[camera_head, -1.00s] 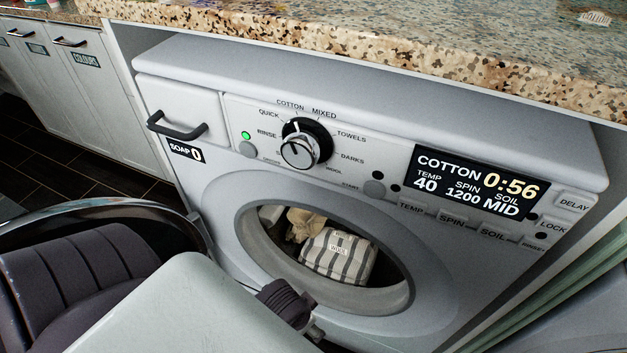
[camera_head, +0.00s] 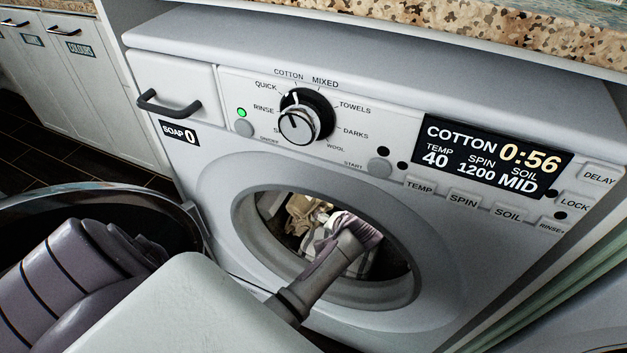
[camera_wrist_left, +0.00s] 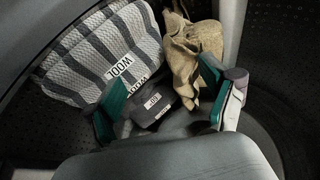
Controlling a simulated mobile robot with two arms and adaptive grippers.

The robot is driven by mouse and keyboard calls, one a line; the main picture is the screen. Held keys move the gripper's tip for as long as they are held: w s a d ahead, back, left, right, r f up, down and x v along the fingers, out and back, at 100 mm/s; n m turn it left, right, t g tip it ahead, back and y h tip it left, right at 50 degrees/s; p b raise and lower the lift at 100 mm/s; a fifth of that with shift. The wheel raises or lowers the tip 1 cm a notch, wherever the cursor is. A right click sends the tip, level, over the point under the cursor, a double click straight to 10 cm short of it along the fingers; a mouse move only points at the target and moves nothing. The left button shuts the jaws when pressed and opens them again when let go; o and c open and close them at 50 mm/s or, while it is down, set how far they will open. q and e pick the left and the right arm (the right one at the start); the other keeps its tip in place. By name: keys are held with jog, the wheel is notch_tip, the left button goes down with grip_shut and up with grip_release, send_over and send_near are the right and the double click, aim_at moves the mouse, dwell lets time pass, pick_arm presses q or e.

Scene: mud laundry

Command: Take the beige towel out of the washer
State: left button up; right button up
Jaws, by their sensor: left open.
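The washer (camera_head: 215,175) stands with its door open. The beige towel (camera_head: 302,215) lies crumpled in the upper left of the drum opening. In the left wrist view the beige towel (camera_wrist_left: 184,58) lies ahead of my left gripper (camera_wrist_left: 165,90), nearer the right finger. This gripper is open inside the drum, its green-padded fingers spread. A dark grey labelled cloth (camera_wrist_left: 152,105) lies between the fingers, and I cannot tell whether they touch it. My right gripper is out of view.
A striped grey-and-white cloth labelled WOOL (camera_wrist_left: 105,55) lies left of the towel. The round drum rim (camera_head: 375,298) surrounds my reaching arm. The open door (camera_head: 110,205) stands at the left. A granite counter (camera_head: 450,35) overhangs the washer.

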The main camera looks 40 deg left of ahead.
pick_arm(q)
jog(key=w+r+y, duration=0.2)
jog(key=w+r, duration=0.1)
jog(key=w, duration=0.5)
jog(key=b+x, duration=0.2)
jog(key=x, duration=0.5)
jog(key=shift+w+a+b, duration=0.2)
jog(key=shift+b, duration=0.15)
jog(key=b+x, duration=0.1)
jog(key=x, duration=0.1)
jog(key=shift+w+a+f, duration=0.15)
jog(key=shift+a+f, duration=0.05)
jog(key=shift+f, duration=0.05)
jog(key=shift+b+x, duration=0.8)
jog(key=shift+x, duration=0.35)
jog(key=shift+w, duration=0.1)
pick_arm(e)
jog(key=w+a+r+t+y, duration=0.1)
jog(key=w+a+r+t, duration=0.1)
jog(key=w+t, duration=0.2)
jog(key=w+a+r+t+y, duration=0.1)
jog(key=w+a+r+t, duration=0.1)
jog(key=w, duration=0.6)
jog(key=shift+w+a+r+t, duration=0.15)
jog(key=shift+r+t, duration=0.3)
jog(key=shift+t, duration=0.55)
pick_arm(q)
jog(key=shift+c, duration=0.3)
jog(key=shift+r, duration=0.1)
jog(key=c, duration=1.5)
